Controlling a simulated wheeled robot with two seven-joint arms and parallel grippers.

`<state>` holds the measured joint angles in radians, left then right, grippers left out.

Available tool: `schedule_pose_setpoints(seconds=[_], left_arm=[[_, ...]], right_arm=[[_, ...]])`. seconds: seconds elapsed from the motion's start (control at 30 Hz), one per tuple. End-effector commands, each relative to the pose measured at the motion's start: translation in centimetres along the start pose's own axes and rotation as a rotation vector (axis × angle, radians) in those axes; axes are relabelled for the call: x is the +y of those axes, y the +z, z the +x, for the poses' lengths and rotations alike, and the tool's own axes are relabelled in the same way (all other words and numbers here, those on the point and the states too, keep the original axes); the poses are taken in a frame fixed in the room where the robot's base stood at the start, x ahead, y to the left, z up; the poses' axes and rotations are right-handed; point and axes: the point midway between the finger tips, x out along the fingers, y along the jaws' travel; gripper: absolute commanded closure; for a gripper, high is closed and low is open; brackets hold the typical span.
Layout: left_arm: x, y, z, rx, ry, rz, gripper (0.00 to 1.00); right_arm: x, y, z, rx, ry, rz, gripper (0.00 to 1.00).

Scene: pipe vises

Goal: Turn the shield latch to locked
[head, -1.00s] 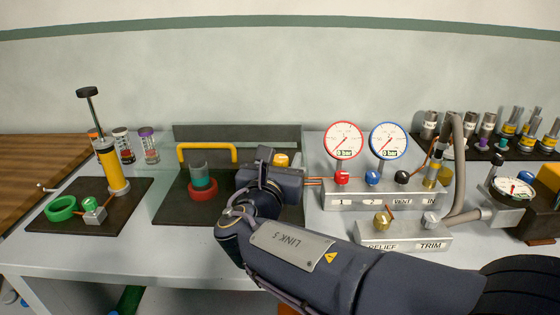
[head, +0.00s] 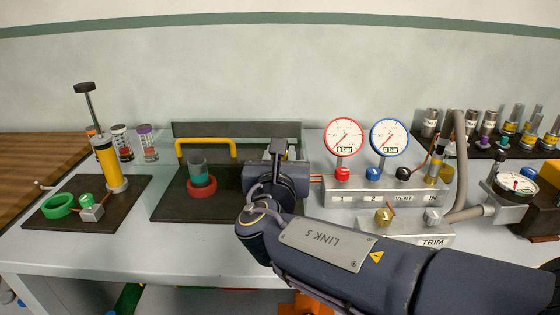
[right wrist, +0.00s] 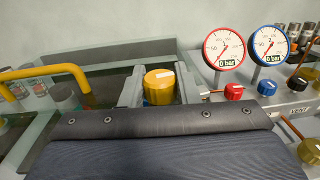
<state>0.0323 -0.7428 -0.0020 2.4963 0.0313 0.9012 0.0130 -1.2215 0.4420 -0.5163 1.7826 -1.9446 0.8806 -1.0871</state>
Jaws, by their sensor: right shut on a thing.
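The shield is a clear panel with a yellow handle (head: 206,142) at the middle left of the bench. The latch knob (right wrist: 159,80) is a short yellow cylinder with a white mark on top, at the right of the shield. In the head view it is almost wholly hidden behind my right gripper (head: 278,148). In the right wrist view the gripper's two grey fingers (right wrist: 160,92) stand on either side of the knob, shut on it. I cannot read the latch's position label. My left gripper is not in view.
Behind the shield stands a teal and red piece (head: 201,185) on a dark mat. Right of the gripper is a valve block (head: 385,198) with red and blue gauges, both showing 0 bar. A yellow hand pump (head: 109,165) stands at left.

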Motion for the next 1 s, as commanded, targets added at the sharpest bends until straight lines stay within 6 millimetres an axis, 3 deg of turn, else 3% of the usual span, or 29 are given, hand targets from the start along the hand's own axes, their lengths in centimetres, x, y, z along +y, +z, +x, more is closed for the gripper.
schedule_pose_setpoints(seconds=[0.5,1.0], left_arm=[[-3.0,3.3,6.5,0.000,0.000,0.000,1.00],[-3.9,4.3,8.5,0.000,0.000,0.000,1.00]], right_arm=[[-0.4,-0.7,0.1,-0.002,0.458,0.003,0.94],[-0.3,-0.4,0.2,0.004,0.649,0.001,0.94]])
